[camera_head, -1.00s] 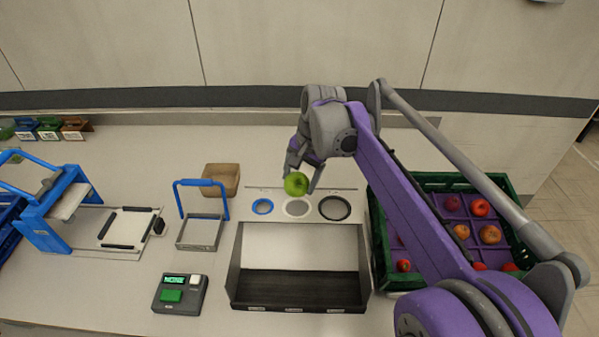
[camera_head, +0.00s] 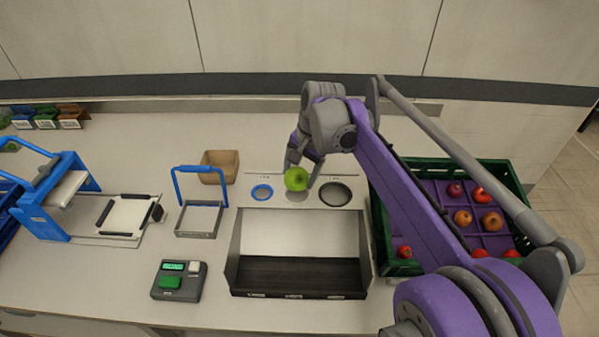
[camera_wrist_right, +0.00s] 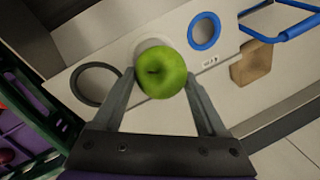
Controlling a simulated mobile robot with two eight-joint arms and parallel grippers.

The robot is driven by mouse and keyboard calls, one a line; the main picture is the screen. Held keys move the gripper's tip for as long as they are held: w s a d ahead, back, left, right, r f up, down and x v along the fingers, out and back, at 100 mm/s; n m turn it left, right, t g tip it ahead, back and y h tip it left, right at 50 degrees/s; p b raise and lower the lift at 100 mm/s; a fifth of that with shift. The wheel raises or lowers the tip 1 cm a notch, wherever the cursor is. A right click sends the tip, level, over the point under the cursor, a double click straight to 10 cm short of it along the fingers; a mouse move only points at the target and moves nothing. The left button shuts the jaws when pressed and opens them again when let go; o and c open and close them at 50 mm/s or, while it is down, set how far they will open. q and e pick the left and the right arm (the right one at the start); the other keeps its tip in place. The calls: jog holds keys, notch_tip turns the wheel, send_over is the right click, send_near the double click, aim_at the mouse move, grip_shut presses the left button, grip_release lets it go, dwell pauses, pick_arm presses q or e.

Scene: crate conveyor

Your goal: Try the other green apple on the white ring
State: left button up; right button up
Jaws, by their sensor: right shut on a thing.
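A green apple (camera_head: 296,179) is held between the fingertips of my right gripper (camera_head: 304,168), which is shut on it. The apple is over the white ring (camera_head: 297,197) in the sizing panel and hides much of it. In the right wrist view the apple (camera_wrist_right: 161,72) sits between the two fingers (camera_wrist_right: 163,98), and part of the white ring (camera_wrist_right: 148,45) shows behind it. I cannot tell whether the apple touches the ring. A blue ring (camera_head: 262,192) lies to the left and a dark ring (camera_head: 335,194) to the right. My left gripper is not in view.
A green crate (camera_head: 408,268) with purple compartments holds several fruits at right. A dark-fronted tray (camera_head: 298,291) lies in front of the rings. A brown box (camera_head: 220,164), a blue-handled frame (camera_head: 199,219) and a keypad box (camera_head: 179,281) stand at left.

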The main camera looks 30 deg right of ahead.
jog(key=o, duration=1.4)
jog(key=shift+c, duration=0.2)
jog(key=shift+r, duration=0.1)
jog(key=shift+w+a+p+v, duration=0.15)
jog(key=shift+p+v, duration=0.4)
jog(key=shift+v, duration=0.55)
jog(key=shift+w+a+p+v, duration=0.1)
jog(key=shift+w+p+v, duration=0.15)
jog(key=shift+p+v, duration=0.6)
jog(key=shift+w+a+p+v, duration=0.1)
jog(key=shift+w+p+v, duration=0.2)
jog(key=shift+v, duration=1.95)
jog(key=shift+a+r, duration=0.1)
jog(key=shift+r, duration=0.25)
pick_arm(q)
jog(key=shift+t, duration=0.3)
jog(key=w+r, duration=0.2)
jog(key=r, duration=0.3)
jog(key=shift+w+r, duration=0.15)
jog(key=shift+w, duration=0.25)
pick_arm(e)
jog(key=shift+a+f, duration=0.1)
